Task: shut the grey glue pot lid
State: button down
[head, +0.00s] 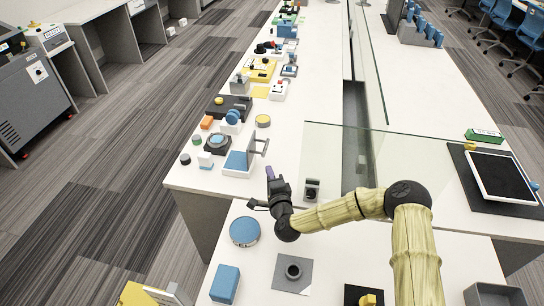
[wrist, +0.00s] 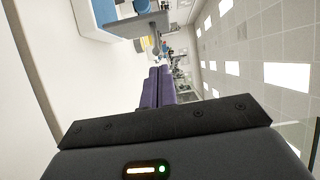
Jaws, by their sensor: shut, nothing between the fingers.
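A white box (head: 232,172) with a blue inside stands near the front edge of the far bench. A grey lid (head: 252,150) stands up, open, along its right side, with a small handle on its outer face. I take this to be the glue pot; no label is readable. Part of the box with its blue inside (wrist: 103,12) and the grey lid (wrist: 128,26) show at the top of the wrist view. My gripper (head: 270,172) is shut and empty, its purple fingers (wrist: 157,86) together. It is just in front of and right of the box, apart from the lid.
A small grey device (head: 311,190) stands right of my gripper. A clear glass panel (head: 340,150) rises behind it. Several items crowd the bench beyond the box.

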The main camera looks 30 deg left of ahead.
jog(key=m+t+h, duration=0.1)
jog(key=f+m+t, duration=0.1)
jog(key=m, duration=0.1)
jog(key=f+m+t+h, duration=0.1)
jog(key=m, duration=0.1)
jog(key=shift+w+d+h, duration=0.3)
jog(key=shift+w, duration=0.05)
jog(key=shift+w, duration=0.1)
jog(key=x, duration=1)
jog(key=shift+p, duration=0.45)
